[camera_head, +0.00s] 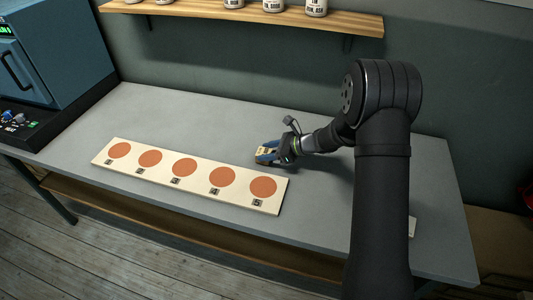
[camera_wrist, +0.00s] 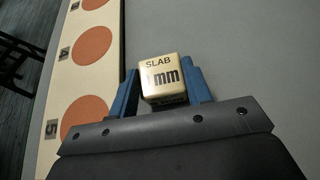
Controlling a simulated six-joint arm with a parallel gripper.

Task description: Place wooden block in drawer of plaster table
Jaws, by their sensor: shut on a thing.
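The wooden block (camera_wrist: 160,78) is a pale wood cube with dark lettering that reads "SLAB" and "mm" in the wrist view. My gripper (camera_wrist: 163,88) has its two blue fingers on either side of the block and is shut on it. In the head view my gripper (camera_head: 266,155) and the small block (camera_head: 262,149) are over the middle of the grey table (camera_head: 330,205), just behind the right end of the long board. I cannot tell whether the block touches the table top. No drawer can be made out; my arm hides part of the table's right side.
A long pale board (camera_head: 205,188) with several orange discs, numbered, lies along the table. A blue machine (camera_head: 75,45) stands at the left end. A wall shelf (camera_head: 190,13) with white jars is above. The table's back left is clear. A pale item (camera_head: 412,227) shows beside my arm.

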